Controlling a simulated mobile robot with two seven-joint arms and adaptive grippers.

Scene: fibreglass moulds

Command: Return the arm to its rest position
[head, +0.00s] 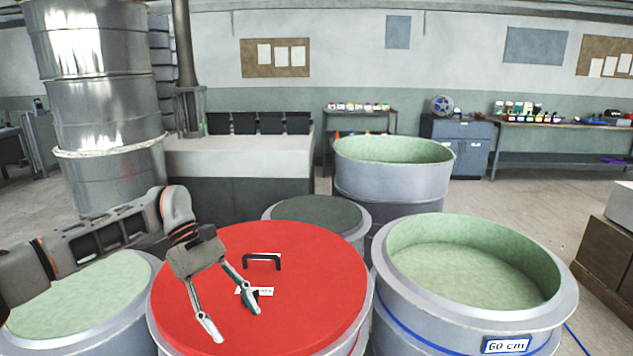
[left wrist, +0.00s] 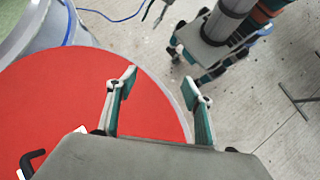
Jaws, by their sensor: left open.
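My left arm (head: 110,222) comes in from the left in the head view. My left gripper (head: 234,326) is open and empty over the red lid (head: 310,255), its fingers pointing down and toward the front. The lid has a black handle (head: 262,258) and a small white label, partly hidden behind a finger. In the left wrist view the open fingers (left wrist: 157,82) show above the red lid (left wrist: 85,95) and its edge, with the floor beyond. I cannot tell the exact height above the lid. The right gripper is not clearly in view.
An open green-lined mould (head: 470,275) labelled 60 cm stands to the right. Another mould (head: 395,170) and a lower dark-topped one (head: 315,213) stand behind. A pale green mould (head: 80,295) is under my left arm. Tall metal drums (head: 105,110) stand at the back left.

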